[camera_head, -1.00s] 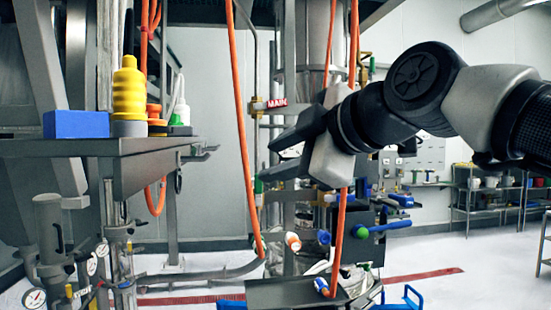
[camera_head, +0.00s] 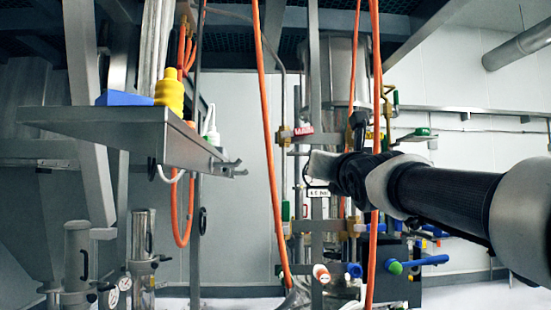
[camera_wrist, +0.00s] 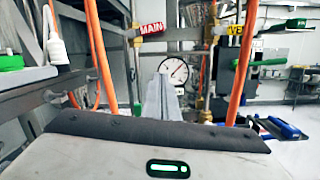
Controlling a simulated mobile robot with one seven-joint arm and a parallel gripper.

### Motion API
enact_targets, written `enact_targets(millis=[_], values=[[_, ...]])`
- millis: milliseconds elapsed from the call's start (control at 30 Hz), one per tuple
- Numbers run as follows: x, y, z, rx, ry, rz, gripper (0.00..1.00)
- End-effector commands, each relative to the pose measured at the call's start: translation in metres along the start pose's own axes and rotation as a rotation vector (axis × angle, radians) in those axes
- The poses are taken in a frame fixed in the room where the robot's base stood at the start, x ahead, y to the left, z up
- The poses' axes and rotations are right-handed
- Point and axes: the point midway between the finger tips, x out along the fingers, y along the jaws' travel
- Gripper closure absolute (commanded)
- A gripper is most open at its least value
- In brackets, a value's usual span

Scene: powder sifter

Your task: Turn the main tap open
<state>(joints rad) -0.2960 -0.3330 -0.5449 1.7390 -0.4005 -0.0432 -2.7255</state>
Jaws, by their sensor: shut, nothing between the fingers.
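The main tap has a red lever marked MAIN (camera_head: 303,131) on a brass valve body on a thin vertical pipe. The MAIN lever also shows in the wrist view (camera_wrist: 152,28), upper left of centre, sticking out to the right from its brass valve. My gripper (camera_wrist: 162,84) points away from the wrist camera, its grey fingers together and empty. The fingers appear below the MAIN lever in that picture, with no visible contact. In the head view my gripper's pale hand is just below and right of the lever; its fingertips are hard to make out.
A round gauge (camera_wrist: 173,70) is behind my fingers. A yellow-tagged valve (camera_wrist: 235,30) stands right of the MAIN tap. Orange hoses (camera_head: 270,150) hang on both sides. A shelf (camera_head: 140,130) with a yellow bottle (camera_head: 169,94) juts out at left.

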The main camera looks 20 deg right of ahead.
Motion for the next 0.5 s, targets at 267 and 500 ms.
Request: enact_targets(millis=[267, 500], values=[[0.022, 0.001, 0.000, -0.352, -0.082, 0.006, 1.00], [0.055, 0.004, 0.007, -0.350, -0.080, 0.009, 1.00]])
